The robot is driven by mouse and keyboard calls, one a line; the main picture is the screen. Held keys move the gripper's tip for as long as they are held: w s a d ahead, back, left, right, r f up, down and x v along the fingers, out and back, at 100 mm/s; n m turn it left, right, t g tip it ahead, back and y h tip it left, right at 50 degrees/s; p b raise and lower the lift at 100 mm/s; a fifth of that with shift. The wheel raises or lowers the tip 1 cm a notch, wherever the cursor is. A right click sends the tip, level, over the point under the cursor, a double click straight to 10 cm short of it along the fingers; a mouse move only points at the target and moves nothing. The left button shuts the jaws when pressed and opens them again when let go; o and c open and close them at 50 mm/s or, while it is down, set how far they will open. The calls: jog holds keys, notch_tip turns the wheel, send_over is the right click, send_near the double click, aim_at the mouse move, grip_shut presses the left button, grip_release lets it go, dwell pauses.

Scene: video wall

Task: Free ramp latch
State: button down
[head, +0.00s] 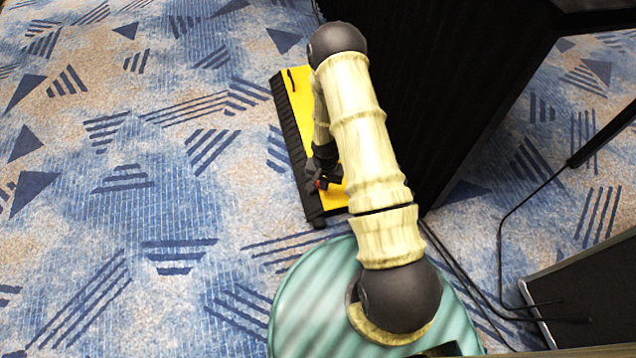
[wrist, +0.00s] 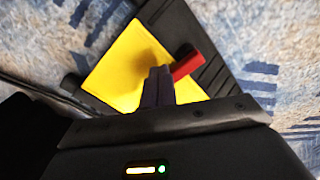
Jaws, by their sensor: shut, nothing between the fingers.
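The ramp is a yellow panel (head: 301,98) with a black ribbed edge, lying on the carpet beside a tall black wall. The yellow panel (wrist: 122,65) also fills the middle of the wrist view. A red lever (wrist: 187,66), which looks like the latch, lies by the panel's black ribbed border. My gripper (wrist: 158,78) is shut and empty, its fingertips just left of the red lever; I cannot tell whether they touch. In the head view my gripper (head: 319,183) is low over the near end of the ramp, with a spot of red beside it. My arm hides part of the panel.
A tall black wall (head: 440,80) stands close along the ramp's right side. Black cables (head: 500,240) run over the floor at the right, near a dark panel (head: 590,290). The patterned blue carpet (head: 130,200) at the left is clear.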

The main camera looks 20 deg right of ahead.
jog(key=shift+f+b, duration=0.35)
jog(key=shift+f, duration=0.5)
dwell(0.5)
jog(key=shift+w+d, duration=0.1)
jog(key=shift+w, duration=0.05)
jog(key=shift+w+d, duration=0.2)
jog(key=shift+w, duration=0.3)
dwell(0.4)
jog(key=shift+w+d+p, duration=0.1)
jog(key=shift+w+p, duration=0.2)
jog(key=shift+w, duration=0.7)
